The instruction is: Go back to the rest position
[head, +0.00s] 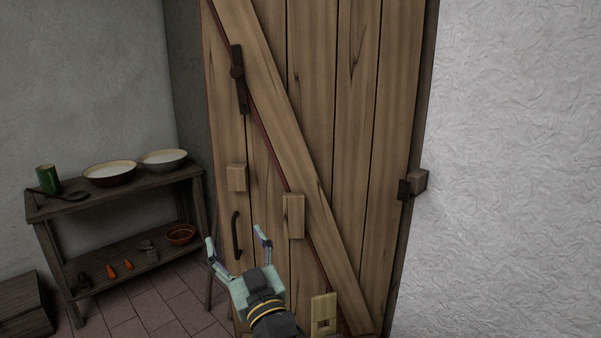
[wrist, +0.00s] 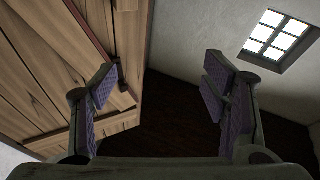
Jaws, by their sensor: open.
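My gripper (head: 238,246) is open and empty in the head view, low in front of a wooden plank door. Its fingers are spread wide, and the left fingertip is left of the door's dark handle (head: 236,236). I cannot tell how far the gripper is from the door. In the wrist view the two fingers (wrist: 162,95) with purple pads stand apart with nothing between them. The wooden door (head: 350,120) fills the middle of the head view, with a diagonal brace across it. It also shows at the left of the wrist view (wrist: 45,75).
A wooden shelf (head: 120,189) stands at the left with two bowls, a green mug (head: 47,178) and a ladle on top. Carrots and a small orange bowl (head: 181,234) lie on its lower board. A white wall (head: 515,170) is at the right. A window (wrist: 277,37) shows in the wrist view.

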